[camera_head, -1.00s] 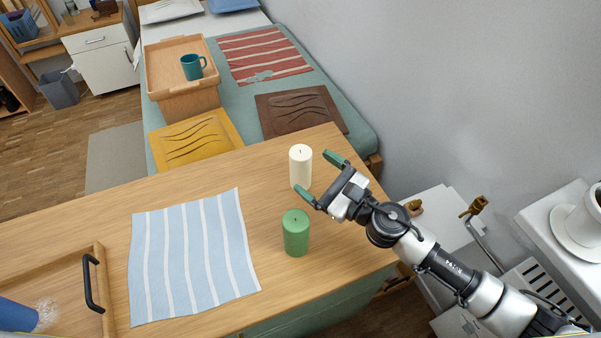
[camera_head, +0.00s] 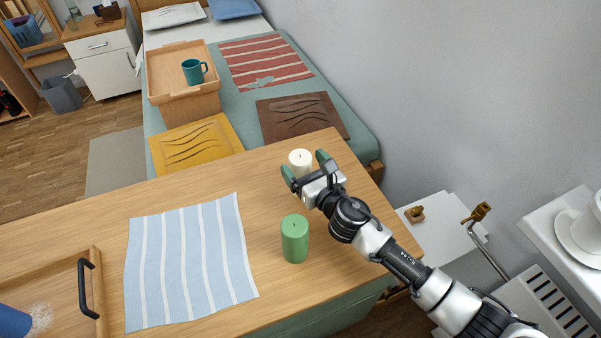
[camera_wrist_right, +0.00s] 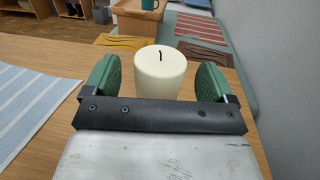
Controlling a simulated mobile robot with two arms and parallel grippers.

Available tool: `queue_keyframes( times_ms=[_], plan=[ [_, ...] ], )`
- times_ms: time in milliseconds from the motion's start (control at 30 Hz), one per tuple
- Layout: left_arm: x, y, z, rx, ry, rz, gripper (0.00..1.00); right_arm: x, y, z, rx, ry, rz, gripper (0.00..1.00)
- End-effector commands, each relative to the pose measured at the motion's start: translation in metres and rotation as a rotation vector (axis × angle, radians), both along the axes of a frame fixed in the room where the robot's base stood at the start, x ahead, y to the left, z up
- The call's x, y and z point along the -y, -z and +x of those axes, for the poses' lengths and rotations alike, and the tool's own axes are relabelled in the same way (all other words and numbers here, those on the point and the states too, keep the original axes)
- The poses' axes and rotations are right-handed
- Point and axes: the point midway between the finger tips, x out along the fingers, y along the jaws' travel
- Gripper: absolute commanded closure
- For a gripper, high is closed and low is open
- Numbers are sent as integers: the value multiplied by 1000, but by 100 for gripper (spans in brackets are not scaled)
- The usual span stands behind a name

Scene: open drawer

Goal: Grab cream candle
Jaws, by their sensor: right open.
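The cream candle (camera_head: 301,158) stands upright on the wooden table near its far right corner. In the right wrist view the candle (camera_wrist_right: 160,72) stands between my two green finger pads, with a gap on each side. My right gripper (camera_head: 303,166) is open around it, and its lower part is hidden behind the gripper. The right gripper (camera_wrist_right: 156,82) also shows in the wrist view. My left gripper is not in view.
A green candle (camera_head: 295,240) stands on the table (camera_head: 180,195) just in front of my right gripper. A striped blue cloth (camera_head: 190,262) lies to the left. A wooden tray (camera_head: 97,300) with a black handle is at the front left. A wall rises at the right.

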Motion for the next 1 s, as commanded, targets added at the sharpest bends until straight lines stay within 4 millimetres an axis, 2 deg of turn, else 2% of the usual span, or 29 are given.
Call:
queue_keyframes(
  times_ms=[133, 400, 467, 800, 1000],
  plan=[
    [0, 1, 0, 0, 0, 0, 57, -9, 0, 15, -1, 0, 1, 14],
    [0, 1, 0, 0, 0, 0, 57, -11, 0, 18, -1, -1, -1, 14],
    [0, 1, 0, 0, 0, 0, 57, -11, 0, 18, -1, -1, -1, 22],
    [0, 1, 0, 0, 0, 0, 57, -10, 0, 17, 0, -1, -1, 74],
    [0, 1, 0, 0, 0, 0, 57, -11, -1, 17, 1, -1, 0, 76]
  ],
)
